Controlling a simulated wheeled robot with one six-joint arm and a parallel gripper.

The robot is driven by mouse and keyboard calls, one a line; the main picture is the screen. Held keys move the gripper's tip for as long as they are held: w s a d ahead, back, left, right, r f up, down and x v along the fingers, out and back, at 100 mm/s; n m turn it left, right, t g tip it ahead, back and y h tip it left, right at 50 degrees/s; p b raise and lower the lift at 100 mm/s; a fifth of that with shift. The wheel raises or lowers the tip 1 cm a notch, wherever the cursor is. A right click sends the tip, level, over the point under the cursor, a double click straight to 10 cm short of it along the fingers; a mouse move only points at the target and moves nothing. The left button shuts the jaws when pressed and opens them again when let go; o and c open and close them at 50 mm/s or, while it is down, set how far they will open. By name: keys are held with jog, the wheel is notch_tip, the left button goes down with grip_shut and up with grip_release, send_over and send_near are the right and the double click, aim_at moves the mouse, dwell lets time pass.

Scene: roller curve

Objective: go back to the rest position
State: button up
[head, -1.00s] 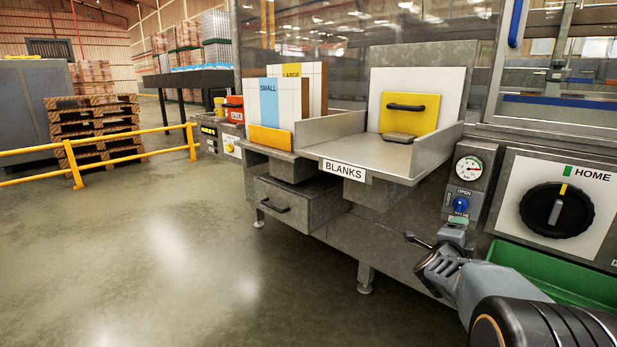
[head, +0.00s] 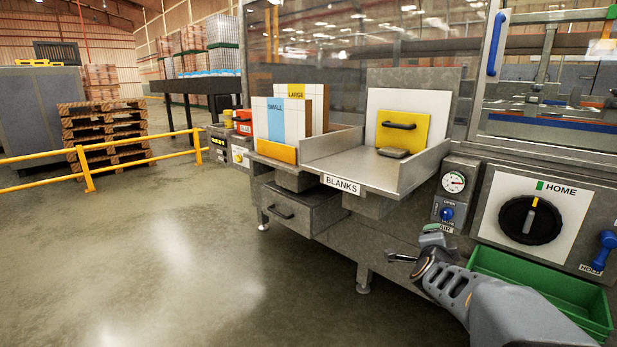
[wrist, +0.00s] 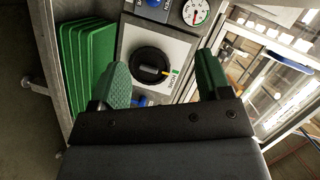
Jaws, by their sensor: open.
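My gripper (head: 412,248) is in front of the machine at the lower right of the head view, below the air gauge panel. Its two green-padded fingers stand wide apart in the wrist view (wrist: 163,82), with nothing between them. Beyond the gap the wrist view shows the black HOME dial (wrist: 151,66), which also shows in the head view (head: 530,220). The dial's marker points up toward the HOME label. The gripper appears apart from the machine front.
A green bin (head: 540,292) sits close to my arm, under the dial panel. The BLANKS tray (head: 372,168) juts out, with a drawer (head: 298,208) below left. A yellow rail (head: 85,152) stands at left. The floor (head: 190,270) is clear in front.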

jog(key=s+a+r+n+g+y+p, duration=0.3)
jog(key=s+a+r+n+y+p, duration=0.45)
jog(key=a+r+n+p, duration=0.65)
jog(key=s+r+n+g+p, duration=0.2)
jog(key=s+r+g+p, duration=0.1)
jog(key=s+p, duration=0.5)
jog(key=s+a+r+n+g+p, duration=0.1)
jog(key=s+r+g+p, duration=0.3)
jog(key=s+p, duration=0.4)
jog(key=shift+s+a+r+n+g, duration=0.25)
jog(key=shift+s+n, duration=0.35)
jog(key=shift+n, duration=0.3)
jog(key=shift+r, duration=0.1)
jog(key=shift+c, duration=0.3)
